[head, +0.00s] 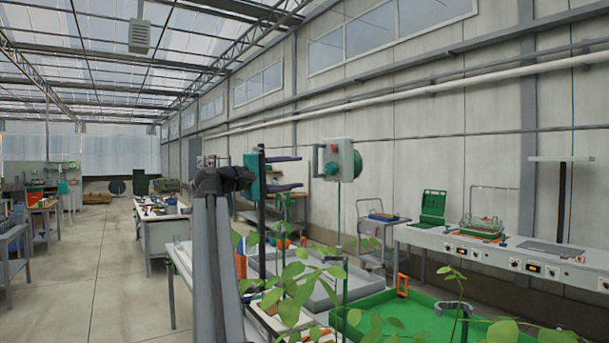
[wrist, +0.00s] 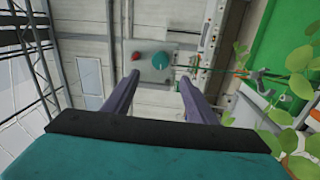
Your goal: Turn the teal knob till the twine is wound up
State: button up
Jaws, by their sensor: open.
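The teal knob (wrist: 161,61) is a round disc on the face of a grey box (wrist: 148,68), beside a small red part (wrist: 135,56). In the head view the box (head: 346,153) stands up high, with a round green part (head: 358,163) at its right side. A thin green line, apparently the twine (wrist: 215,70), runs right from near the knob in the wrist view. My gripper (head: 301,172) is open and empty, its fingers (wrist: 158,82) pointing at the box. The knob shows between and beyond the fingertips, apart from them.
Leafy plants (head: 290,285) stand in front, below my gripper. A green tray (head: 400,312) lies at lower right. A long workbench (head: 470,240) runs along the wall, with a cart (head: 380,235) near it. Open floor (head: 110,290) lies at left.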

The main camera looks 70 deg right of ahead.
jog(key=shift+v, duration=0.9)
jog(key=shift+w, duration=0.1)
